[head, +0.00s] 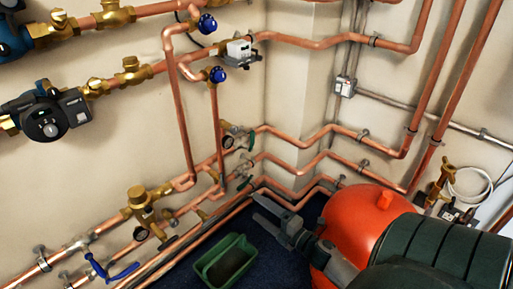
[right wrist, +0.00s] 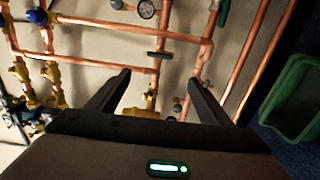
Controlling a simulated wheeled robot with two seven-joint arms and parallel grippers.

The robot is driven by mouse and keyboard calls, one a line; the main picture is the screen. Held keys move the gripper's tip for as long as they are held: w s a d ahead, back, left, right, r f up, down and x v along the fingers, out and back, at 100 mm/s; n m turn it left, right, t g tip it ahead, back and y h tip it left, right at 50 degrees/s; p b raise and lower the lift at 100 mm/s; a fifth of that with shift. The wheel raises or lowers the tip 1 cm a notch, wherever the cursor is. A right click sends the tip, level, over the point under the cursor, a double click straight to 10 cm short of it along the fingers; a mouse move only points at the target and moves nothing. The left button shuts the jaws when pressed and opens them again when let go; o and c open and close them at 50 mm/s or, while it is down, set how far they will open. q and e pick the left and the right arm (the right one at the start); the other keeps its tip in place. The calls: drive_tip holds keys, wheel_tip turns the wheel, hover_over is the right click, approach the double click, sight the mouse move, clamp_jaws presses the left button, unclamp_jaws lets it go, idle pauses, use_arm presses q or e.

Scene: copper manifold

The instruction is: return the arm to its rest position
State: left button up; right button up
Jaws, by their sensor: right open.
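My right gripper (head: 262,209) is at the lower middle of the head view, its two dark fingers pointing up and left. My left gripper is not in view.
Copper pipes (head: 180,110) run along the cream walls and round the corner. A dark pump (head: 48,118) sits at the left, and a blue lever valve (head: 110,270) at the lower left. A green bin (head: 226,262) stands on the dark blue floor, left of and below the right gripper.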

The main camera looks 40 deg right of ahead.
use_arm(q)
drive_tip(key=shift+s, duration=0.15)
use_arm(e)
drive_tip(key=s+a+f+m+g, duration=0.35)
drive_tip(key=s+a+m, duration=0.3)
drive_tip(key=a, duration=0.25)
drive_tip(key=s+a+f+m+g+y, duration=0.1)
drive_tip(key=s+a+f+m+g, duration=0.1)
drive_tip(key=s+a+m+g, duration=0.45)
drive_tip(key=s+a+f+m+g, duration=0.2)
drive_tip(key=s+a+m, duration=0.35)
drive_tip(key=a, duration=0.75)
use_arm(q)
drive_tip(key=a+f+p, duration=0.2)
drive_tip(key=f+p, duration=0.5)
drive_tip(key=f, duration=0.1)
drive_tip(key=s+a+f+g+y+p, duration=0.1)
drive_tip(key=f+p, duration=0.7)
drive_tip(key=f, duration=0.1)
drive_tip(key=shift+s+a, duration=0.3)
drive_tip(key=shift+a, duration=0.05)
use_arm(e)
drive_tip(key=s+d+f, duration=0.1)
drive_tip(key=d+f, duration=0.1)
drive_tip(key=f, duration=0.6)
drive_tip(key=s+d+f+n+h, duration=0.1)
drive_tip(key=s+d+f, duration=0.1)
drive_tip(key=f, duration=0.7)
drive_tip(key=shift+s+f+g, duration=0.25)
drive_tip(key=shift+s+g, duration=0.05)
